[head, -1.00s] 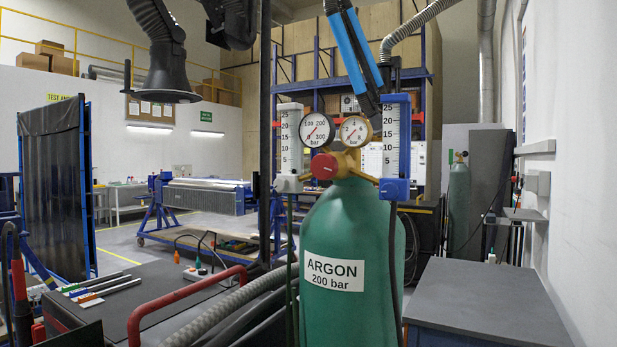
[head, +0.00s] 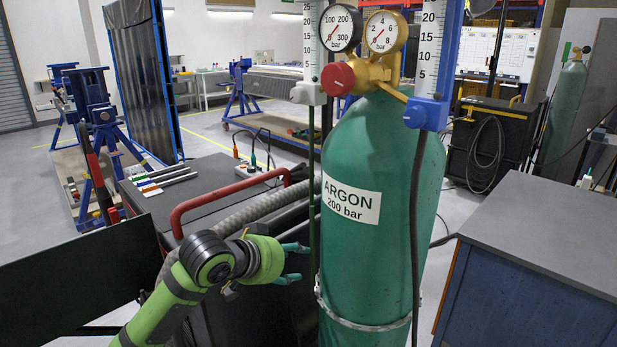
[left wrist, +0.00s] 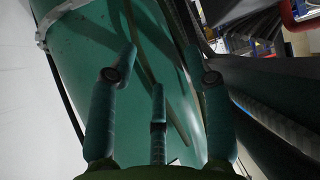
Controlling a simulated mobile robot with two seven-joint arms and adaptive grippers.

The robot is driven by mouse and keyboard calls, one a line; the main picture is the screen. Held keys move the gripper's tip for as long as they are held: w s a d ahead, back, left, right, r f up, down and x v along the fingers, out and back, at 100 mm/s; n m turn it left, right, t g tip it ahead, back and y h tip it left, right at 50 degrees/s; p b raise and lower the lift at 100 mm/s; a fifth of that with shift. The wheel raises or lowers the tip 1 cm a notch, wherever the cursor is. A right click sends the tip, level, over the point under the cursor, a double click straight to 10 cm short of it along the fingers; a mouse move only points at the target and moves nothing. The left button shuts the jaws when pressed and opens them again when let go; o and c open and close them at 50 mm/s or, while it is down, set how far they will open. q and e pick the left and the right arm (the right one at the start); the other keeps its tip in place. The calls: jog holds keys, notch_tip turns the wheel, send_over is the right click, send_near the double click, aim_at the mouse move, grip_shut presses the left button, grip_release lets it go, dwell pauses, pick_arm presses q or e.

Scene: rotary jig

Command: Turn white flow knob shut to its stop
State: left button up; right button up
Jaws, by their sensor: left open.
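The white flow knob (head: 298,93) is at the left of the white block under the left flow tube (head: 311,40), left of the red knob (head: 337,78). A blue block (head: 428,112) sits under the right flow tube. The green argon cylinder (head: 370,250) stands upright below. My left gripper (head: 300,262) is open and empty, low beside the cylinder's left side and well below the white knob. In the left wrist view its teal fingers (left wrist: 160,62) are spread before the cylinder (left wrist: 90,45); the white knob is not seen there. My right gripper is not in view.
Two round gauges (head: 341,27) sit above the red knob. A dark hose (head: 416,210) hangs down the cylinder front. A red handle rail (head: 215,198) and a grey corrugated hose (head: 265,208) lie behind my left arm. A grey-topped bench (head: 545,225) stands at right.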

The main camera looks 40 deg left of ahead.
pick_arm(q)
jog(key=a+r+t, duration=0.3)
jog(key=r+t, duration=0.1)
jog(key=r, duration=1.4)
jog(key=t+h, duration=0.2)
jog(key=t, duration=0.1)
send_near(294, 96)
jog(key=w, duration=0.2)
jog(key=w+p, duration=0.2)
jog(key=w, duration=0.1)
jog(key=w+p, duration=0.1)
jog(key=w, duration=0.1)
jog(key=shift+w+d+r, duration=0.1)
jog(key=shift+d+r, duration=0.2)
jog(key=shift+d, duration=0.1)
jog(key=shift+w+d+f+p, duration=0.1)
jog(key=shift+w+f+p, duration=0.05)
jog(key=shift+w+p, duration=0.45)
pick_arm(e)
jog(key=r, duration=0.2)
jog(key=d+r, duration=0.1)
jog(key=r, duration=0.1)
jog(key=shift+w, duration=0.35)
pick_arm(q)
grip_shut()
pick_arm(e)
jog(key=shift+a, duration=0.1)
